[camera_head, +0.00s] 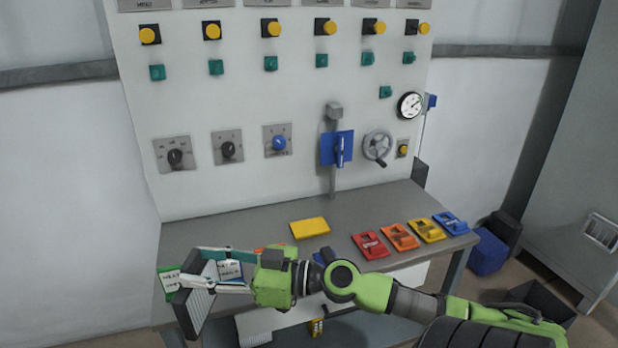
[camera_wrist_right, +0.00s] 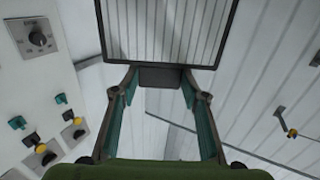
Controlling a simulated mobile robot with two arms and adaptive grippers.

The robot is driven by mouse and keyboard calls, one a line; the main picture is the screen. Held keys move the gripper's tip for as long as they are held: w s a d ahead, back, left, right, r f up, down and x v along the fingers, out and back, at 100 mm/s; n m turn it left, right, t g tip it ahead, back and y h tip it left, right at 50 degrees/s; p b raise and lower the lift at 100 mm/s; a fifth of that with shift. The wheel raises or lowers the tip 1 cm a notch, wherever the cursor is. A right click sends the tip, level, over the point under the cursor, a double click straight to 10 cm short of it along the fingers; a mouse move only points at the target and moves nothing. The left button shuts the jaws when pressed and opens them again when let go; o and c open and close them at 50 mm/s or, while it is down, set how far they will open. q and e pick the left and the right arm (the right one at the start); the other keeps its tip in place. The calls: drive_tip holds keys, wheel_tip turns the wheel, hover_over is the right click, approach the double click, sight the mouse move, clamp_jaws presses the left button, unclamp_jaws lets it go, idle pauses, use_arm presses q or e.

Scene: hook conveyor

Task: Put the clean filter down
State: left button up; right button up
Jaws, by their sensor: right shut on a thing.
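The filter (camera_head: 196,308) is a pleated pale grey panel in a dark frame, at the left front of the head view. My right gripper (camera_head: 210,270) is shut on its dark block. In the right wrist view the filter (camera_wrist_right: 160,28) fills the top, its pleats pale, and the block sits between the fingertips (camera_wrist_right: 160,77). The panel is tilted on edge, over or in front of the bench's left front edge; I cannot tell whether it touches the bench. My left gripper is not in view.
The grey bench (camera_head: 350,214) runs below a white control panel (camera_head: 225,105). A green card (camera_head: 170,281) and a blue card (camera_head: 229,270) show around my gripper. A yellow plate (camera_head: 310,228) lies mid-bench. Red (camera_head: 370,246), orange, yellow and blue pieces line the right side.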

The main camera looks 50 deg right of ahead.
drive_tip(key=w+d+r+m+h+p, duration=0.2)
drive_tip(key=w+d+m+h+p, duration=0.2)
drive_tip(key=d+m+h, duration=0.5)
drive_tip(key=w+d+r+m+h+p, duration=0.2)
drive_tip(key=w+d+m+h+p, duration=0.15)
drive_tip(key=d+h, duration=0.9)
drive_tip(key=w+a+f+y+b, duration=0.1)
drive_tip(key=w+a+f+b, duration=0.1)
drive_tip(key=w+f, duration=0.4)
drive_tip(key=w+a+f+y+b, duration=0.1)
drive_tip(key=w+a+f+b, duration=0.1)
drive_tip(key=w+f, duration=0.3)
wheel_tip(320, 180, down, 2)
drive_tip(key=shift+w+f+b, duration=0.2)
drive_tip(key=shift+w+b, duration=0.15)
drive_tip(key=shift+b, duration=0.05)
drive_tip(key=shift+f+y, duration=0.1)
drive_tip(key=shift+y, duration=0.15)
drive_tip(key=o, duration=1.5)
drive_tip(key=shift+f, duration=0.1)
